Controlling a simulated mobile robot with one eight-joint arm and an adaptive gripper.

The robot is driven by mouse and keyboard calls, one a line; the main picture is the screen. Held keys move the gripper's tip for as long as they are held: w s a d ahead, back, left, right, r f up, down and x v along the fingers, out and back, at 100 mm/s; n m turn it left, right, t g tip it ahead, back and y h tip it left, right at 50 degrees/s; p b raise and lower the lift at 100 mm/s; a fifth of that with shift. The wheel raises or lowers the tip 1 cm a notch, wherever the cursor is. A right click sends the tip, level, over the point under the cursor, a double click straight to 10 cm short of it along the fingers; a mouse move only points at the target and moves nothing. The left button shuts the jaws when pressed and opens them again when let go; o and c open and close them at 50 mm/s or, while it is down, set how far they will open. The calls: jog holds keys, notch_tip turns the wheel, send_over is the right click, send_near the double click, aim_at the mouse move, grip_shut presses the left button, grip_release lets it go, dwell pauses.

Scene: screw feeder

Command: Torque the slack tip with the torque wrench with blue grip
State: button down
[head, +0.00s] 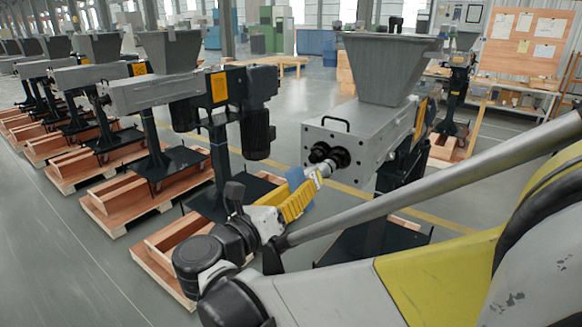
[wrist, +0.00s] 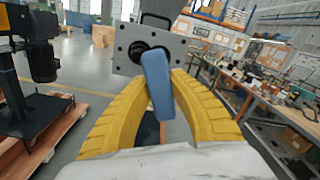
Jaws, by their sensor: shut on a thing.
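My gripper (head: 312,183) has yellow ribbed fingers shut on the blue grip of the torque wrench (head: 296,178). In the wrist view the blue grip (wrist: 158,88) stands slightly tilted between the fingertips (wrist: 164,80). A silvery part at the fingertips points toward the feeder's front face; I cannot tell if it touches a tip. The grey screw feeder (head: 352,138) has two black round tips (head: 330,154) side by side low on its face. The face plate (wrist: 124,66) also shows in the wrist view, its tips partly hidden by the grip. I cannot tell which tip is slack.
A grey hopper (head: 388,68) tops the feeder, and a black handle (head: 335,124) sits on its face. More feeders (head: 155,92) on wooden pallets (head: 125,195) stand to the left. A cluttered workbench (wrist: 262,100) is at right in the wrist view.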

dwell(0.3)
jog(key=v, duration=0.5)
jog(key=shift+r, duration=0.1)
dwell(0.4)
